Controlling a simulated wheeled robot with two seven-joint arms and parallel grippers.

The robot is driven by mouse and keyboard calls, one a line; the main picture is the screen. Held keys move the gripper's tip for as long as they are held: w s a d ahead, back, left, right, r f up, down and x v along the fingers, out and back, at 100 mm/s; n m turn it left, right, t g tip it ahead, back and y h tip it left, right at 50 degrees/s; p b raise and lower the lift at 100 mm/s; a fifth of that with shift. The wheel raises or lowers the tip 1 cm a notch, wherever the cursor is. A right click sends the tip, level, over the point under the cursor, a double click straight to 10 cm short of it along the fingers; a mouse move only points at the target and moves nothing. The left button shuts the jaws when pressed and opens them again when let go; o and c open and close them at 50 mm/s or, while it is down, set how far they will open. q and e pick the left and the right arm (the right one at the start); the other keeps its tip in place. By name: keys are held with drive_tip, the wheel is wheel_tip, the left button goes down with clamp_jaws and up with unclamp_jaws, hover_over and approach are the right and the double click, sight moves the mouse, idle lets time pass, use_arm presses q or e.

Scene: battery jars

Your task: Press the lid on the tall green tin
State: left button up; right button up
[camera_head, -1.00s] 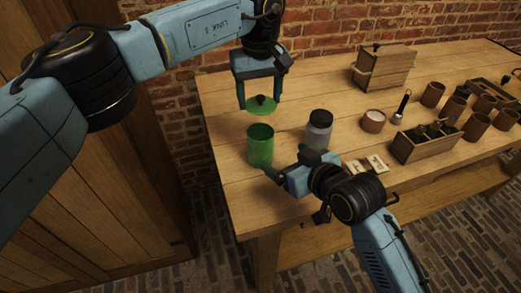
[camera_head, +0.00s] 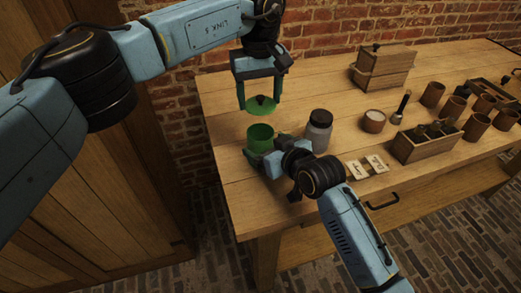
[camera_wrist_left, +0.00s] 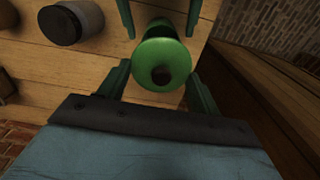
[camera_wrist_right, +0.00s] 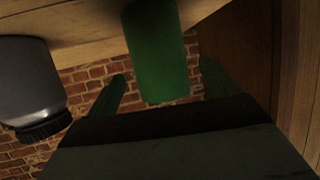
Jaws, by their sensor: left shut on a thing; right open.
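The tall green tin (camera_head: 261,140) stands open near the front left of the table. The green lid (camera_head: 261,106) with its dark knob is held level above the tin's mouth, with a gap between. My left gripper (camera_head: 260,101) is shut on the lid from above; the left wrist view shows the lid (camera_wrist_left: 150,58) over the tin. My right gripper (camera_head: 264,156) is open low at the tin, its fingers to either side. In the right wrist view the tin (camera_wrist_right: 157,55) is between the spread fingers (camera_wrist_right: 163,88); contact cannot be told.
A grey jar with a black lid (camera_head: 318,133) stands just right of the tin. Two small cards (camera_head: 367,166), a cup of white stuff (camera_head: 374,121), a wooden box (camera_head: 383,68) and a tray of bottles (camera_head: 425,146) lie farther right. Bare table lies left of the tin.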

drive_tip(key=shift+x, duration=1.85)
drive_tip(key=c, duration=1.5)
use_arm(q)
drive_tip(key=shift+f, duration=2.5)
drive_tip(key=shift+f, duration=0.9)
drive_tip(key=shift+f, duration=0.65)
drive_tip(key=o, duration=1)
